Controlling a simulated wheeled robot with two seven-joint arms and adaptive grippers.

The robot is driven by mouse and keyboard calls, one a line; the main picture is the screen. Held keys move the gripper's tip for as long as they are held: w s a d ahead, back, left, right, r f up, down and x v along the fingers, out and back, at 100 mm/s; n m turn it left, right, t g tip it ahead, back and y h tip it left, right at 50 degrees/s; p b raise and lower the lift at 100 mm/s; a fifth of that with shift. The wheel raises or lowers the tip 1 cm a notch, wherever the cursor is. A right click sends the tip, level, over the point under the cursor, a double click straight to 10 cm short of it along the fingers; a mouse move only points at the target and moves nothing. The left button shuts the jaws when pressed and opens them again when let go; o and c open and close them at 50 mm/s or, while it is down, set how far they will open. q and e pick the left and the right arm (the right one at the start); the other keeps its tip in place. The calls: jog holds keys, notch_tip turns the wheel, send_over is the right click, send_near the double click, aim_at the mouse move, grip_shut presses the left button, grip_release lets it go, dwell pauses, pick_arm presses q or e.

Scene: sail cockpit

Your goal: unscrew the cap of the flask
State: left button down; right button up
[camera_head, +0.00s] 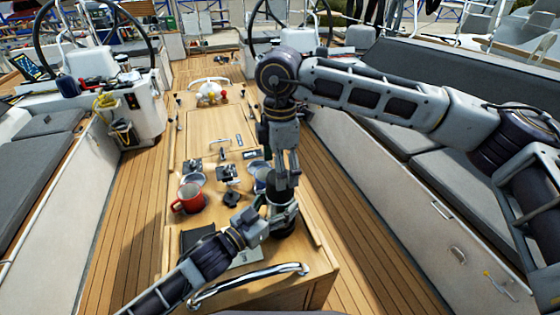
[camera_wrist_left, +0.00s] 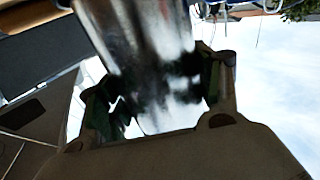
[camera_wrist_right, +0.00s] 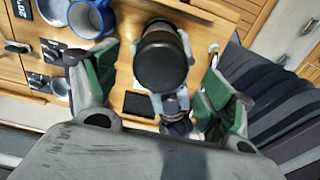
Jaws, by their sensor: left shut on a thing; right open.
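The flask (camera_head: 282,213) stands upright on the cockpit table, partly hidden by my grippers in the head view. Its shiny metal body (camera_wrist_left: 150,50) fills the space between my left fingers in the left wrist view. My left gripper (camera_head: 256,222) reaches in from the lower left and is shut on the flask's side. The round black cap (camera_wrist_right: 162,58) shows from above in the right wrist view. My right gripper (camera_wrist_right: 160,68) is open, pointing down over the flask, with a green-padded finger on each side of the cap.
A red mug (camera_head: 188,197) stands left of the flask. A blue mug (camera_wrist_right: 88,18) stands close by, partly hidden behind my right arm in the head view. Small dark metal fittings (camera_head: 228,173) and a black flat item (camera_head: 198,237) lie on the table (camera_head: 205,130). A steel rail (camera_head: 250,283) edges its near end.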

aim_at(280, 208)
notch_tip(280, 208, down, 6)
dwell(0.5)
jog(key=shift+f, duration=0.1)
jog(key=shift+c, duration=0.5)
jog(key=c, duration=1)
jog(key=shift+o, duration=0.2)
